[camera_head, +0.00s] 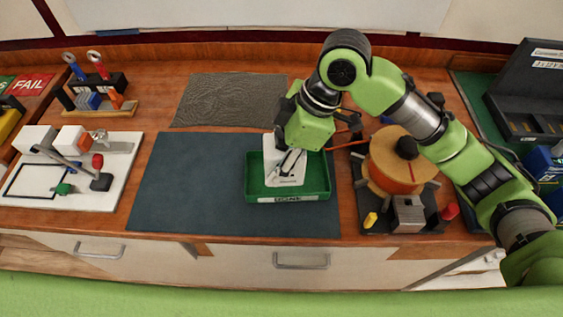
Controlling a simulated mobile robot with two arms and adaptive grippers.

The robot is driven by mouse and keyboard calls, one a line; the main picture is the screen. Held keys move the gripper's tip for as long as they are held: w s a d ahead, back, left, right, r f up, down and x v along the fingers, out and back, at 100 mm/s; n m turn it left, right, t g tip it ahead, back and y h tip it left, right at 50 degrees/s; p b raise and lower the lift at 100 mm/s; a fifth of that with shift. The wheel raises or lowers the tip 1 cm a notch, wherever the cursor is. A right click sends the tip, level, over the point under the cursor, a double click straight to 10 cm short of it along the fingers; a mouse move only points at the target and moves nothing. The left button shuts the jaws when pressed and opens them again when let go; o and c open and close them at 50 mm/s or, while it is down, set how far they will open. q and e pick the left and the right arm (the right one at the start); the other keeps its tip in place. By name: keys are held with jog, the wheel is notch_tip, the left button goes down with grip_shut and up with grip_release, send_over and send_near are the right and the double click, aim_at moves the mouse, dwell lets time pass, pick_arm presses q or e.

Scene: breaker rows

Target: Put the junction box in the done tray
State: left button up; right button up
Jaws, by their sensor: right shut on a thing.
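The junction box (284,172) is a white box with dark detail on its face. It is inside the outline of the green done tray (253,188), which has a white label on its front. Whether the box rests on the tray floor I cannot tell. My right gripper (287,160) comes down from above and is shut on the junction box. Its fingers partly hide the box. The tray stands on the right part of a dark blue-grey mat (185,185). My left gripper does not show.
A wooden spool with an orange band (400,165) stands close right of the tray. A white board with a clamp (85,165) is at left, and a tool rack (100,100) behind it. A grey textured mat (230,98) lies clear at the back.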

jog(key=w+f, duration=0.4)
jog(key=shift+d+f+p, duration=0.2)
jog(key=shift+f+p, duration=0.15)
jog(key=shift+f, duration=0.05)
jog(key=shift+w+f, duration=0.15)
jog(key=shift+f, duration=0.05)
jog(key=shift+w+f, duration=0.15)
jog(key=shift+f, duration=0.1)
notch_tip(320, 180, down, 3)
jog(key=shift+r+p, duration=0.1)
jog(key=shift+p, duration=0.65)
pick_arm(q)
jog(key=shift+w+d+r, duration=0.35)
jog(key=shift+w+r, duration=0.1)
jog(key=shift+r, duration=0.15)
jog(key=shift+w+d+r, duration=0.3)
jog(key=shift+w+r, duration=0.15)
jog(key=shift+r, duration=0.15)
pick_arm(e)
jog(key=shift+f, duration=0.3)
jog(key=o, duration=1.6)
jog(key=shift+o, duration=0.2)
